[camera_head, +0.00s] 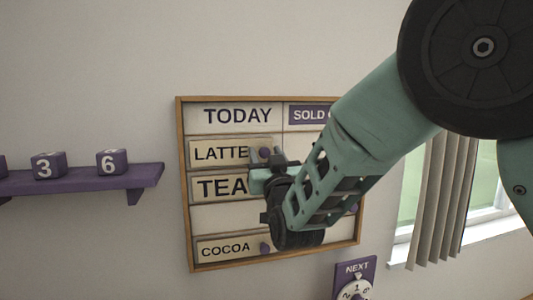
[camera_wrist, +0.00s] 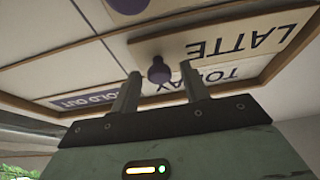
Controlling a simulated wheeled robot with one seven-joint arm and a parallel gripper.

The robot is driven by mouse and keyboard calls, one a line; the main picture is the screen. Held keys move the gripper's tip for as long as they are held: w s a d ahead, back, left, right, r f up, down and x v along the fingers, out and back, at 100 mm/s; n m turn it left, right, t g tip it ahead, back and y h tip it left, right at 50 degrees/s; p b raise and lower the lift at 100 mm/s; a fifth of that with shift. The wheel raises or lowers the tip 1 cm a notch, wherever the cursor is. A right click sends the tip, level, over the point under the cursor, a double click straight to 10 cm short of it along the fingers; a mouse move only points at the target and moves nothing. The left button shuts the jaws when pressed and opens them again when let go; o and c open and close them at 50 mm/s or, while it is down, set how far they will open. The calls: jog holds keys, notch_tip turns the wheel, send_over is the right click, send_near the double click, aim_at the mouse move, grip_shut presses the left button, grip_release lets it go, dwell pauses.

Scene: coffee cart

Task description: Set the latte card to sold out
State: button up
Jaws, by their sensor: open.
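The latte card (camera_head: 220,152) hangs in the top row of the TODAY column, on the left half of the menu board (camera_head: 187,215). Its purple knob (camera_head: 264,152) sticks out at the card's right end. My gripper (camera_head: 267,162) is at that end. In the wrist view the latte card (camera_wrist: 235,37) appears upside down. There the two fingers of my gripper (camera_wrist: 161,80) stand open on either side of the knob (camera_wrist: 159,70), with gaps showing. The SOLD OUT header (camera_head: 308,115) tops the right column, partly hidden by my arm.
The tea card (camera_head: 220,186) and cocoa card (camera_head: 225,248) sit lower in the TODAY column. My arm hides much of the right column, where a purple knob (camera_head: 354,208) shows. A shelf (camera_head: 90,181) with number cubes is left; a NEXT dial (camera_head: 355,281) is below right.

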grip_shut()
jog(key=w+d+b, duration=0.2)
jog(key=d+b, duration=0.6)
jog(key=d, duration=0.4)
jog(key=w+d+b, duration=0.3)
jog(key=d+b, duration=0.5)
jog(key=d, duration=0.5)
jog(key=shift+d, duration=0.3)
grip_release()
jog(key=shift+d, duration=0.15)
